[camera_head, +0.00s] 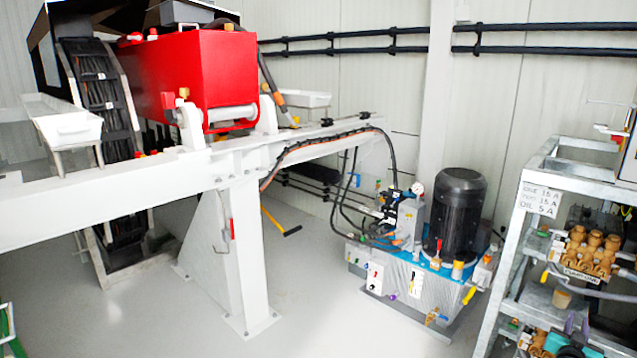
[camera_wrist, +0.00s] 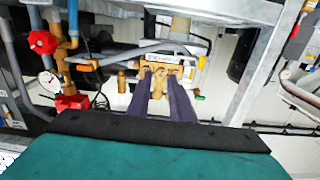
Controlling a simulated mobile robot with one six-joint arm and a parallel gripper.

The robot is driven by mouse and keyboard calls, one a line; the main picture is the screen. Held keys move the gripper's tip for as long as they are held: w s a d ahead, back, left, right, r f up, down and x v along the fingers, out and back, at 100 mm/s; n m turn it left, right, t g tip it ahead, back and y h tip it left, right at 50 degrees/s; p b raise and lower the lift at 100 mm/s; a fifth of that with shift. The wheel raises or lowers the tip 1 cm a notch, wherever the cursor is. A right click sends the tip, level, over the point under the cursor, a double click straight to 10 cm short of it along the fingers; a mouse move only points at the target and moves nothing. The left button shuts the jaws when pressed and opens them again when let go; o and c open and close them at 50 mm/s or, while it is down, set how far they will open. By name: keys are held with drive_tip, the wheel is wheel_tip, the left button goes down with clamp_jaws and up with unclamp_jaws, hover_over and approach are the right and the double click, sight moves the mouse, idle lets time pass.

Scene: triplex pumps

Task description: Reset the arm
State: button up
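My gripper (camera_wrist: 158,80) shows in the wrist view as two dark purple-grey fingers reaching up from a black-edged teal body at the bottom. The fingers stand apart, with nothing held between them. Beyond their tips is a brass fitting (camera_wrist: 159,75) on a pale block with pipework; I cannot tell whether the fingers touch it. In the head view, a small purple and teal shape at the lower right, by the rack, looks like my gripper, but it is too small to be sure. The rest of my arm is not clearly visible.
A metal rack (camera_head: 512,215) with brass pump fittings (camera_head: 592,252) stands at the right. Red-handled valves (camera_wrist: 44,42) and a gauge (camera_wrist: 49,82) are at the wrist view's left. A hydraulic unit with a black motor (camera_head: 459,212) stands mid-floor. The floor (camera_head: 310,305) in front is clear.

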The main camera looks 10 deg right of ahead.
drive_tip(key=w+a+f+n+t+y+p, duration=0.1)
drive_tip(key=w+a+f+n+y+p, duration=0.15)
drive_tip(key=w+a, duration=0.75)
drive_tip(key=w+a+f+n+t+y+p, duration=0.1)
drive_tip(key=w+a+f+t+y+p, duration=0.15)
drive_tip(key=w+a, duration=0.8)
drive_tip(key=a+f+n+g+y+p, duration=0.25)
drive_tip(key=a+f, duration=0.35)
drive_tip(key=a, duration=0.7)
drive_tip(key=a+f+n+g+y+p, duration=0.1)
drive_tip(key=a+f+y+p, duration=0.15)
drive_tip(key=a+f, duration=0.65)
drive_tip(key=s+a+f+n+g+y+p, duration=0.1)
drive_tip(key=s+a+f+g+y+p, duration=0.2)
drive_tip(key=s+a, duration=0.7)
drive_tip(key=s+a+f+n+g+y+p, duration=0.1)
drive_tip(key=s+a+f+n+g, duration=0.15)
drive_tip(key=s+a+f, duration=0.7)
drive_tip(key=s+a+r+g, duration=0.1)
drive_tip(key=s+a+g, duration=0.1)
drive_tip(key=s, duration=0.5)
drive_tip(key=s+a+r+g, duration=0.2)
drive_tip(key=s+a+g, duration=0.1)
drive_tip(key=s+g, duration=0.2)
drive_tip(key=s+a+r+g, duration=0.2)
drive_tip(key=s+a+g, duration=0.1)
drive_tip(key=s, duration=0.7)
drive_tip(key=shift+y, duration=0.3)
